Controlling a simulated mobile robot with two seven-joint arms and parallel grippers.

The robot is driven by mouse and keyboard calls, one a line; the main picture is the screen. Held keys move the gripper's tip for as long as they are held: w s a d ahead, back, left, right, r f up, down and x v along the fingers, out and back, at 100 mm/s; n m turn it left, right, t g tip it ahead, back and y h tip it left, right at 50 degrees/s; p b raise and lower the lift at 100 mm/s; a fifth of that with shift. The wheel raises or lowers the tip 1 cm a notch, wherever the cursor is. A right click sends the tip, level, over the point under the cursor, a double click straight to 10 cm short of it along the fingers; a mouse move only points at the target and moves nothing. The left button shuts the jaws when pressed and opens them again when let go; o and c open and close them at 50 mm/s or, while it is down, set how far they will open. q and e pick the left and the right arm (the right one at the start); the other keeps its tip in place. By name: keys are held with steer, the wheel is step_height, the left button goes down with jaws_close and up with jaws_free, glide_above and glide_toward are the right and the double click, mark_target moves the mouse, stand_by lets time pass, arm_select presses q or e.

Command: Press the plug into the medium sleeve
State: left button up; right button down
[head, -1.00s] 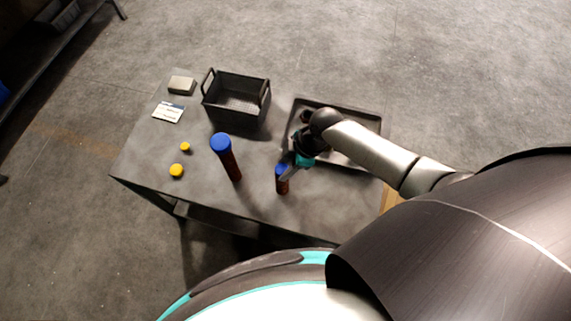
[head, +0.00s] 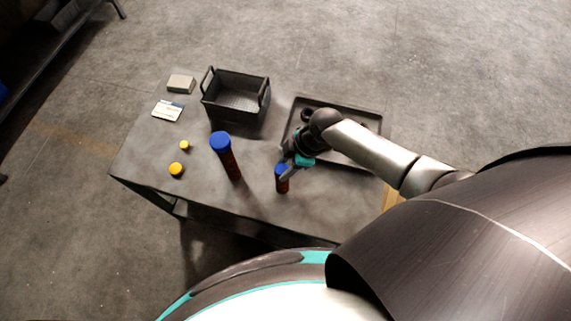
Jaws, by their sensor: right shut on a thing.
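A short red-brown sleeve (head: 282,187) stands upright on the table, with a blue plug (head: 279,171) at its top. My right gripper (head: 285,168) is at this blue top, shut on the plug, and its fingers hide part of it. I cannot tell how deep the plug sits in the sleeve. A taller red-brown sleeve (head: 231,165) with a blue top (head: 220,141) stands upright to the left, apart from the gripper. My left gripper is not in view.
A dark tray (head: 340,159) lies behind my right gripper, partly hidden by my arm. A black handled bin (head: 235,114) stands at the back. Two yellow round pieces (head: 176,170) (head: 184,145), a white card (head: 167,111) and a grey block (head: 181,84) lie left. The table's front-middle is clear.

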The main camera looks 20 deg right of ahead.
steer(key=shift+f, duration=0.35)
stand_by(0.7)
stand_by(0.3)
jaws_free()
stand_by(0.5)
step_height(320, 180, up, 5)
steer(key=p, duration=0.4)
steer(key=shift+r+p, duration=0.1)
steer(key=shift+p, duration=0.2)
stand_by(0.4)
